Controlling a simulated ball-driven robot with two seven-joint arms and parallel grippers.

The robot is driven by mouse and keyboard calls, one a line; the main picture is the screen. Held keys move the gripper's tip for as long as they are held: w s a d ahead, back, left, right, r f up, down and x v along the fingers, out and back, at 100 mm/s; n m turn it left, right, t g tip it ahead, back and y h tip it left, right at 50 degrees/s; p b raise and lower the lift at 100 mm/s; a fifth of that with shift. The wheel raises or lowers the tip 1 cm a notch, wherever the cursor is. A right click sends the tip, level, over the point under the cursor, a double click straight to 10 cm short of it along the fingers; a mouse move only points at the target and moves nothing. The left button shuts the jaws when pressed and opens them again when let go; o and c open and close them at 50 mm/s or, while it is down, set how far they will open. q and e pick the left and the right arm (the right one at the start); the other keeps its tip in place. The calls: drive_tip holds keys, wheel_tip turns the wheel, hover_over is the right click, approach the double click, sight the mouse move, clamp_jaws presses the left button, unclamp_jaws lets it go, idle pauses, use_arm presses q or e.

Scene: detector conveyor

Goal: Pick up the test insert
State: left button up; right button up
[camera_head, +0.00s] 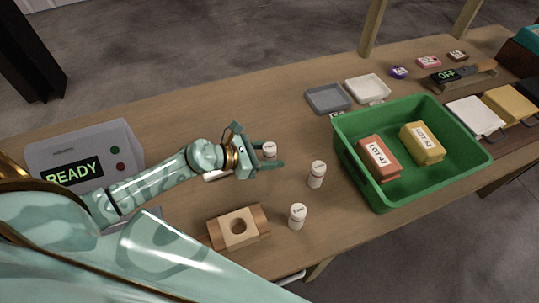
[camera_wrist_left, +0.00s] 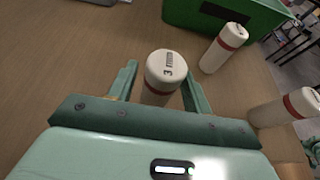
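Three white cylinders with red bands stand upright on the table; I cannot tell from the view which one the task means by the test insert. One cylinder (camera_head: 270,149) stands between the fingers of my left gripper (camera_head: 279,154). In the left wrist view this cylinder (camera_wrist_left: 161,72) has a "3" mark on its top, with a gap to the left finger, so the gripper is open around it. A second cylinder (camera_head: 316,175) and a third cylinder (camera_head: 297,217) stand nearer the front edge. My right gripper is not in view.
A wooden block with a round hole (camera_head: 219,235) lies in front. A green bin (camera_head: 398,198) at the right holds a red and a yellow lot block. A grey device (camera_head: 82,143) reading READY stands left. Two small trays, grey (camera_head: 327,98) and white (camera_head: 367,88), lie behind.

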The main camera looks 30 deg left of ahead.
sight(270, 148)
use_arm(q)
drive_tip(key=c, duration=0.8)
drive_tip(key=shift+r+p, duration=0.35)
drive_tip(key=shift+r, duration=0.25)
drive_tip(key=r+p, duration=0.2)
drive_tip(key=r, duration=0.1)
drive_tip(key=shift+s+d+r, duration=0.1)
drive_tip(key=shift+s, duration=0.1)
drive_tip(key=s+d+r+p, duration=0.2)
drive_tip(key=s+r+p, duration=0.1)
drive_tip(key=s, duration=0.1)
drive_tip(key=s+d+r+p, duration=0.2)
drive_tip(key=s+p, duration=0.1)
drive_tip(key=s, duration=0.1)
drive_tip(key=s+d+r+p, duration=0.2)
drive_tip(key=s+r+p, duration=0.1)
drive_tip(key=shift+s+d+r, duration=0.3)
drive_tip(key=shift+s+d, duration=0.05)
drive_tip(key=shift+s, duration=0.05)
